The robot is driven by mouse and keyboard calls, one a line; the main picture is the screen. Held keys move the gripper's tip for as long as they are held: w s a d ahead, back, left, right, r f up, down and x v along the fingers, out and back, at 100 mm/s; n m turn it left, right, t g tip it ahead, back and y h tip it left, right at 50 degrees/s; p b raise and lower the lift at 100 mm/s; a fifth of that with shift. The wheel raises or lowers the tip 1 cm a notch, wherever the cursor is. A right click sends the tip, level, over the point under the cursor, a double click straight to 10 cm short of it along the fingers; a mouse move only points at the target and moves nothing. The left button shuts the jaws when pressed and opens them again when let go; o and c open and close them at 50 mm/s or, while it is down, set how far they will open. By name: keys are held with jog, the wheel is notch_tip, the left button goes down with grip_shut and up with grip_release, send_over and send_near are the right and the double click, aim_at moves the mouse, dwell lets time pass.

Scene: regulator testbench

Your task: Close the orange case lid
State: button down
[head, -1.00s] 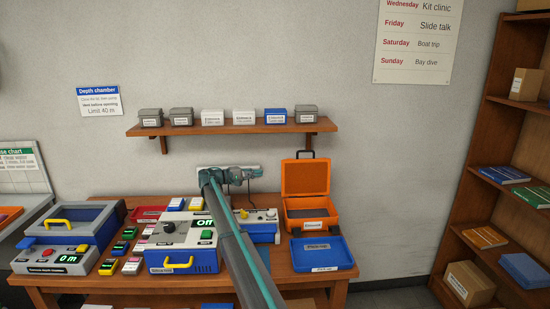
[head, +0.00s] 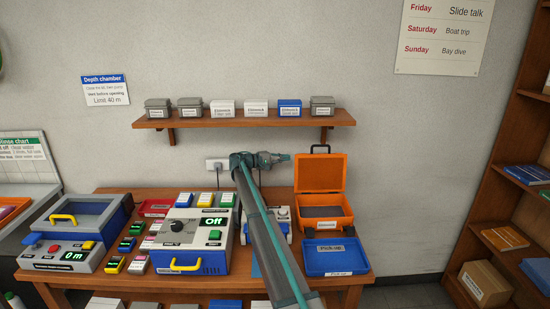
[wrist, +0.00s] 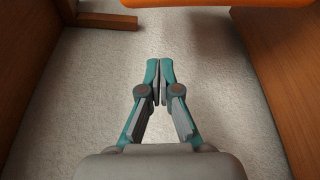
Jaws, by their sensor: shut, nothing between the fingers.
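The orange case (head: 322,225) stands on the wooden table, right of the middle in the head view. Its orange lid (head: 320,174) is open, standing upright at the back, with a dark handle on top. My gripper (head: 288,158) points right, just left of the lid's upper left edge. In the wrist view, its fingers (wrist: 160,66) are together with nothing between them. An orange edge, probably the lid (wrist: 270,3), crosses the top of that view, ahead of the fingers. I cannot tell whether the gripper is in front of the lid or behind it.
A blue tray (head: 336,258) lies in front of the case. A grey and blue device (head: 186,262) reading "Off" stands left of my arm. A wall shelf (head: 240,120) with several small boxes hangs above. The wall right of the lid is clear.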

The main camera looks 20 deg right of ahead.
jog(key=s, duration=0.1)
jog(key=s+d+p, duration=0.1)
jog(key=s+p, duration=0.1)
jog(key=shift+s+d+r, duration=0.2)
jog(key=shift+s+r, duration=0.05)
jog(key=shift+s, duration=0.05)
dwell(0.3)
